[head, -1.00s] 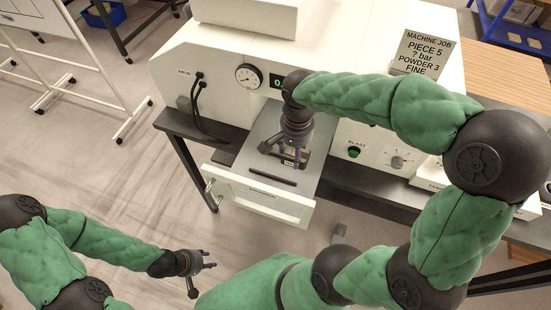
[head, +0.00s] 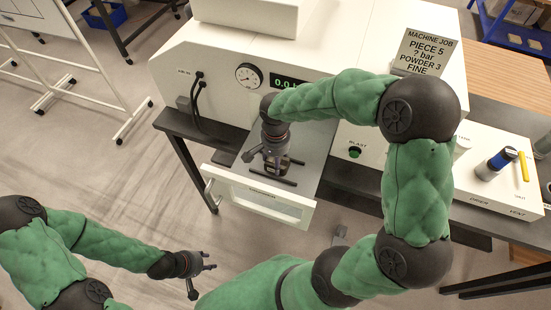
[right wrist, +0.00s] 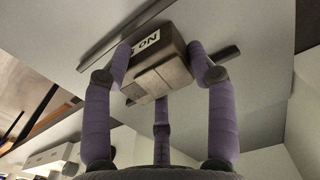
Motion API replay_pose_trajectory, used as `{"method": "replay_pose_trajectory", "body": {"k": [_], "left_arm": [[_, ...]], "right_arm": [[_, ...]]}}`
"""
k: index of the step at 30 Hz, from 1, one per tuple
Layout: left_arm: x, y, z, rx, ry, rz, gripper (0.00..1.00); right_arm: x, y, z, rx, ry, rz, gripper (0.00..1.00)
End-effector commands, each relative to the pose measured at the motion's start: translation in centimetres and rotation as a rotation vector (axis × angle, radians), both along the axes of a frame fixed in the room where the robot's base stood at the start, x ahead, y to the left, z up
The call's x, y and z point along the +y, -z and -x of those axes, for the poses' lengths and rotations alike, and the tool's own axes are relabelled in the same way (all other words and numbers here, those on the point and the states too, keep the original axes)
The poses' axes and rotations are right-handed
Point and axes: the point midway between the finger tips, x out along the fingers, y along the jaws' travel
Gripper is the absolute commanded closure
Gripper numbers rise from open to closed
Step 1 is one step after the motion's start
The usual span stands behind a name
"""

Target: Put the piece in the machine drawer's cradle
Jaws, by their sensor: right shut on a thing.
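The piece (right wrist: 160,72) is a grey-brown block with a white label reading "NO" and a partly hidden character. My right gripper (head: 277,160) is shut on it, with fingers on both sides in the right wrist view (right wrist: 160,80). It is over the open machine drawer (head: 228,192). The cradle shows as dark bars on the drawer floor, one in front of the piece (head: 274,182). In the right wrist view a bar (right wrist: 125,35) lies on each side of the piece. Whether the piece touches the floor I cannot tell. My left gripper (head: 207,272) is open and empty, left of the drawer front.
The white machine (head: 215,75) stands behind the drawer, with a gauge, a lit display and a green button. A white panel (head: 490,200) with a blue-banded cylinder and yellow item is at right.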

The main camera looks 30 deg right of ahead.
Motion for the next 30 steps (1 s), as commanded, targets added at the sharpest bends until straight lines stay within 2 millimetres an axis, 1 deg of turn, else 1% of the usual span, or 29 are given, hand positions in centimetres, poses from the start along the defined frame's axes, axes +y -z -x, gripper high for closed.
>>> {"method": "replay_pose_trajectory", "body": {"k": [4,8,9,11,23,26,30], "left_arm": [[0.0,0.0,0.0,0.000,0.000,0.000,0.60],[0.0,0.4,0.0,0.000,0.000,0.000,0.60],[0.0,0.3,0.0,0.000,0.000,0.000,0.60],[0.0,0.3,0.0,0.000,0.000,0.000,0.60],[0.0,0.1,0.0,0.000,0.000,0.000,0.60],[0.0,-0.2,0.0,0.000,0.000,0.000,0.60],[0.0,-0.4,0.0,0.000,0.000,0.000,0.60]], "right_arm": [[0.0,-0.1,-0.1,-0.003,0.000,0.000,0.96],[0.0,0.3,0.0,-0.001,0.000,0.000,0.96],[0.0,0.2,0.0,0.000,0.000,0.000,0.34],[0.0,0.2,0.0,0.000,0.000,0.000,0.19],[0.0,0.0,0.0,-0.001,0.000,0.001,0.19],[0.0,-0.8,-0.1,-0.003,0.000,0.001,0.19],[0.0,-3.1,-0.1,-0.005,0.000,0.001,0.19]]}}
